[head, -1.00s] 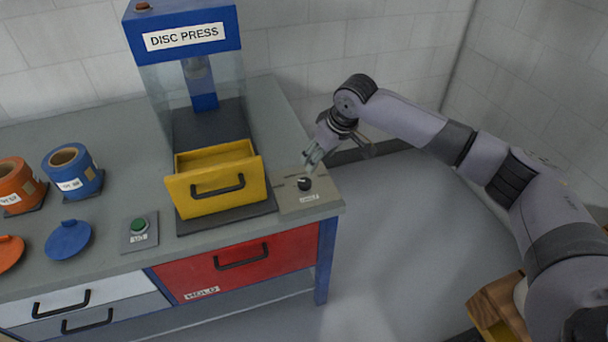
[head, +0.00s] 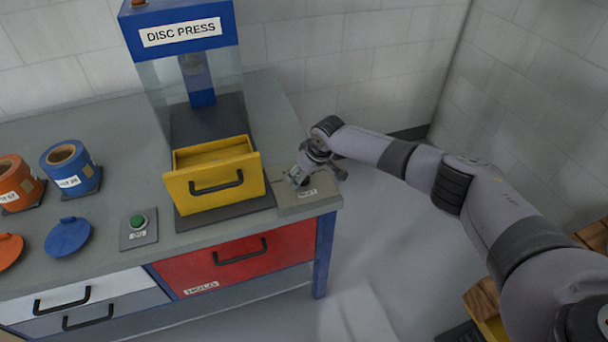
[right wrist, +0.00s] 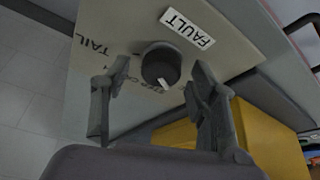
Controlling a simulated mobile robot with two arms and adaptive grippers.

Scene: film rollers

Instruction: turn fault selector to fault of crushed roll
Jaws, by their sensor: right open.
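The fault selector is a round black knob with a white pointer mark (right wrist: 161,66). It sits on a beige panel (head: 318,200) at the right end of the bench, beside a label reading FAULT (right wrist: 188,31). Printed position words ring the knob; "TAIL" is legible and the others are partly hidden or too small to read. My right gripper (head: 297,178) is over the panel and hides the knob in the head view. In the right wrist view its fingers (right wrist: 160,88) are open, one on each side of the knob, with visible gaps. My left gripper is not in view.
A yellow drawer (head: 214,180) of the disc press (head: 183,40) stands open just left of the panel.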

